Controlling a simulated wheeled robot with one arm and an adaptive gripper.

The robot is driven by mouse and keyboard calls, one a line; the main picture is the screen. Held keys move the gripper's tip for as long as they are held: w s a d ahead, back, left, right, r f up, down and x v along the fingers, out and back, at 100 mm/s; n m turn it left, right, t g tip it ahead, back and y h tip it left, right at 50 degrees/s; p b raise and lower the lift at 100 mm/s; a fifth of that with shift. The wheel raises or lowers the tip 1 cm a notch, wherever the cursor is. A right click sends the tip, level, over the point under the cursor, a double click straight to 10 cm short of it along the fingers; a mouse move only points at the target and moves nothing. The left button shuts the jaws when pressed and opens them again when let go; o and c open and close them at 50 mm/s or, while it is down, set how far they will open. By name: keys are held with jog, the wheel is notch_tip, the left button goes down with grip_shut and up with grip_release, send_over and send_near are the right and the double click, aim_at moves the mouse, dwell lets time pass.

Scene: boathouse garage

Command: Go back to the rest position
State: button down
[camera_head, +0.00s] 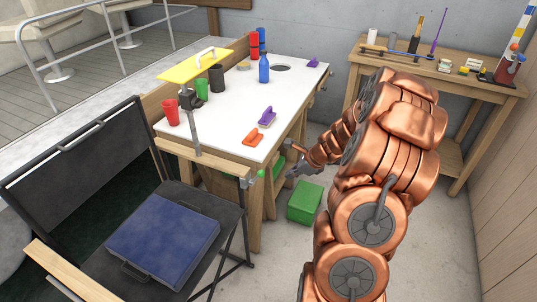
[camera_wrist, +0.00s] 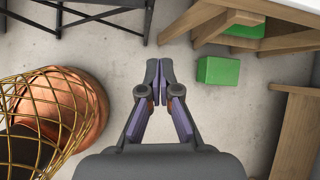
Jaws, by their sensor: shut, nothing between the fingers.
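My gripper (camera_wrist: 159,72) is shut and empty in the wrist view, its two fingers together over bare concrete floor. In the head view my gripper (camera_head: 290,172) shows small, at the end of my copper arm. It hangs in front of the white-topped workbench (camera_head: 225,115), below the level of its top and apart from it. A green box (camera_wrist: 218,70) stands on the floor to the right of the fingertips in the wrist view. The same box is below and right of my gripper in the head view (camera_head: 305,203).
The workbench holds red and green cups, a blue bottle (camera_head: 264,69), a purple-handled tool (camera_head: 266,117) and an orange one (camera_head: 253,137). A chair with a blue case (camera_head: 165,240) stands at the left. A wooden side table (camera_head: 440,65) stands at the back right.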

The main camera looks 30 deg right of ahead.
jog(key=s+a+r+n+g+y, duration=0.1)
jog(key=s+a+r+n, duration=0.3)
jog(key=a, duration=0.4)
jog(key=s+a+r+n+g, duration=0.1)
jog(key=a+r+n+g, duration=0.1)
jog(key=a+r+n, duration=0.5)
jog(key=s+a+r+n+g+y, duration=0.1)
jog(key=s+a+n, duration=0.25)
jog(key=a, duration=0.65)
jog(key=s+a+r+n+g+h, duration=0.1)
jog(key=s+r+n+g+h, duration=0.1)
jog(key=s+n, duration=0.4)
jog(key=s+a+r+n+g+h, duration=0.2)
jog(key=s+n, duration=0.5)
jog(key=s, duration=0.9)
jog(key=shift+s+a+r+h, duration=0.2)
jog(key=shift+r+h, duration=0.2)
jog(key=shift+h, duration=0.1)
